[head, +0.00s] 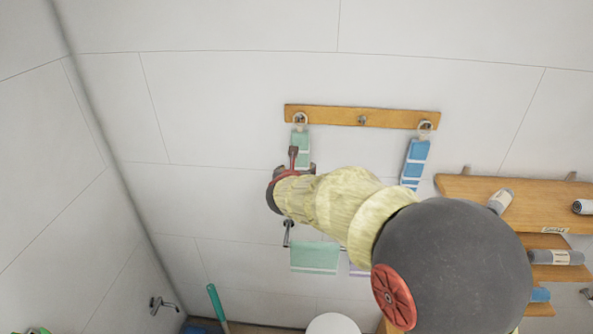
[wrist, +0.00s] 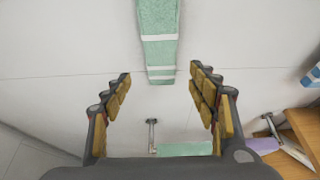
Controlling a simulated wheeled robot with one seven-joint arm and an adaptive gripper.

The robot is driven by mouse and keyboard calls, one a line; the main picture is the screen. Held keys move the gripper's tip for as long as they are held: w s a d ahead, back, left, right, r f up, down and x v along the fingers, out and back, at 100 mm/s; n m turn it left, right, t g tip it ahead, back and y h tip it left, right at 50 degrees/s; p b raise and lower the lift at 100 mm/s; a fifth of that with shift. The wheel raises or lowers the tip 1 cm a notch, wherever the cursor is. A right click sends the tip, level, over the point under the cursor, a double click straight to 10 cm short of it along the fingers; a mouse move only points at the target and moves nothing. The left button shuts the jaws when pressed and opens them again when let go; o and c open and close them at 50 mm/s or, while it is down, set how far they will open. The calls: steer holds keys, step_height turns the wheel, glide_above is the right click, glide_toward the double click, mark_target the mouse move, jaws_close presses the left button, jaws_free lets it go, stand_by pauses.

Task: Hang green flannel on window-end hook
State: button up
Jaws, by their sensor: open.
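The green flannel (head: 300,141) with pale stripes hangs by a light loop at the left hook (head: 300,118) of the wooden hook rail (head: 340,113). Its lower part is hidden behind my arm in the head view. My gripper (wrist: 161,72) is open and empty. In the wrist view the flannel (wrist: 158,32) hangs ahead, its bottom end lined up between the fingertips, with no finger touching it that I can see. The middle hook (head: 362,120) is bare. A blue striped flannel (head: 416,155) hangs at the right hook. No window shows.
A green towel (head: 315,256) and a lilac one (head: 358,271) hang on a bar below. A wooden shelf unit (head: 470,188) with rolled towels stands at the right. A wall tap (head: 160,304) is at the lower left. The wall left of the rail is clear.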

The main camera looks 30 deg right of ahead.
steer(key=shift+o, duration=0.5)
steer(key=shift+s+r, duration=0.1)
steer(key=v, duration=1.2)
steer(key=s+a+f+n+y+b, duration=0.1)
steer(key=a+f+n+y, duration=0.3)
steer(key=a+n, duration=0.65)
steer(key=s+a+f+n+y+b, duration=0.15)
steer(key=a+n+y, duration=0.45)
steer(key=n, duration=0.8)
steer(key=s+a+f+n+g+b, duration=0.1)
steer(key=s+f+n+g+b, duration=0.1)
steer(key=s+f+n, duration=0.35)
steer(key=s+a+f+n+g+b, duration=0.2)
steer(key=s+f+n+g, duration=0.1)
steer(key=s+n, duration=0.45)
steer(key=s+d+f+n+h+b, duration=0.1)
steer(key=s+d+f+n+b, duration=0.1)
steer(key=s+b, duration=0.3)
steer(key=s+d+f+n+h+b, duration=0.1)
steer(key=s+d+f+n+b, duration=0.2)
steer(key=s+d+f+b, duration=0.1)
steer(key=shift+s+d+f+h+b, duration=0.35)
steer(key=shift+s+d+b, duration=0.45)
steer(key=shift+s, duration=0.35)
